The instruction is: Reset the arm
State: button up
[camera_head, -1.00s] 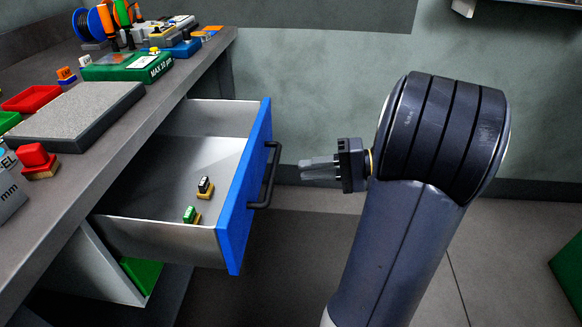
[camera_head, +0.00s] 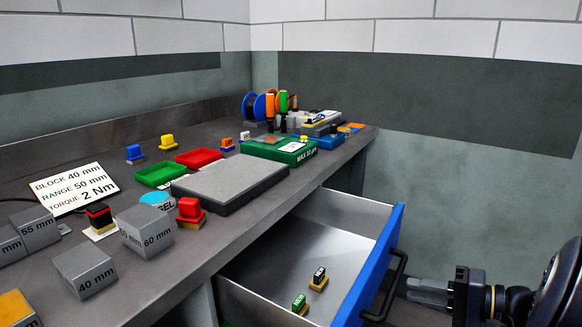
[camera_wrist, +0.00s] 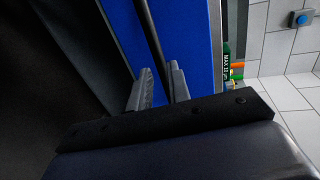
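My gripper (camera_head: 412,288) is at the lower right in the head view, its fingers pointing left toward the open drawer's black handle (camera_head: 386,288). A small gap shows between the fingertips and the handle there. The blue drawer front also shows in the head view (camera_head: 372,268). My arm runs off the right edge of the head view.
The open drawer (camera_head: 270,268) holds a black-topped piece (camera_head: 319,278) and a green-topped piece (camera_head: 299,303). The bench above carries a grey plate (camera_head: 230,182), red tray (camera_head: 199,158), green tray (camera_head: 161,174), green box (camera_head: 278,150) and metal blocks (camera_head: 84,271). Wall is bare right of the bench.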

aim_at(394, 283)
jog(key=x, duration=0.5)
jog(key=shift+w+a+b, duration=0.2)
jog(key=shift+a+b, duration=0.1)
jog(key=shift+b, duration=0.05)
jog(key=shift+f, duration=0.15)
